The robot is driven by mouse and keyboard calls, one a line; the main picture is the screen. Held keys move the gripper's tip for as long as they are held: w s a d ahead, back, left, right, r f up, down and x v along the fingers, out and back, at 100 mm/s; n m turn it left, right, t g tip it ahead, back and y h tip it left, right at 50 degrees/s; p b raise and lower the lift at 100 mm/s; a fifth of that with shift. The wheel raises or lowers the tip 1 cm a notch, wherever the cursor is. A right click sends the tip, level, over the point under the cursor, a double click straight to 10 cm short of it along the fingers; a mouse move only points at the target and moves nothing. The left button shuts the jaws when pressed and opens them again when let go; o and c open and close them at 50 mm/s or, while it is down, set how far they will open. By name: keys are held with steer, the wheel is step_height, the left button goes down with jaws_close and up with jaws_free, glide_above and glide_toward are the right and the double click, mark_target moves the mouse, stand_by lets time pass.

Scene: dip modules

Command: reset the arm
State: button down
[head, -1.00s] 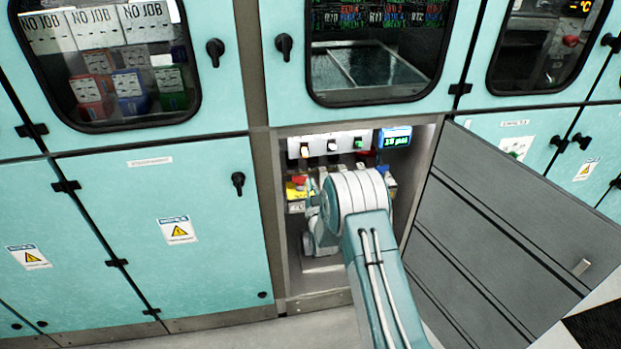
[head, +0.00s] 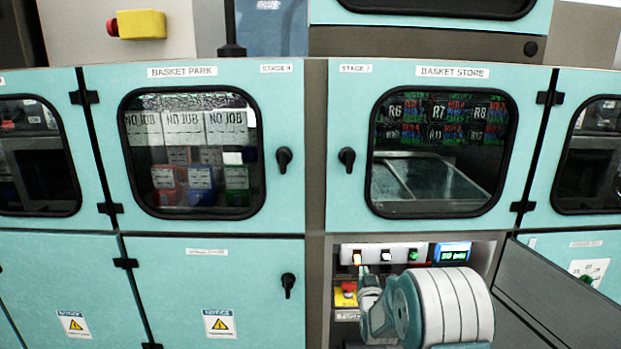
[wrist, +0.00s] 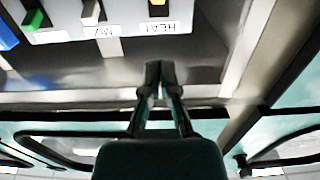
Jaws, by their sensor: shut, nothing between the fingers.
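My arm (head: 440,308), teal with white ribbed bands, reaches into an open lower compartment below the basket store window. The white switch panel (head: 399,253) stands behind the arm, with orange, white and green switches and a lit display (head: 453,252). In the wrist view the panel (wrist: 65,37) appears upside down at the upper left, apart from the fingertips.
The open compartment door (head: 548,285) swings out to the right of my arm. A red button on a yellow box (head: 347,296) sits at the compartment's left. Teal cabinet doors (head: 215,290) with black handles line the left. The compartment's frame (head: 316,290) is close beside the arm.

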steer(key=s+r+g, duration=0.6)
steer(key=s+r, duration=0.8)
steer(key=s, duration=0.3)
steer(key=s+g, duration=0.6)
steer(key=s, duration=2.3)
steer(key=shift+f, duration=0.3)
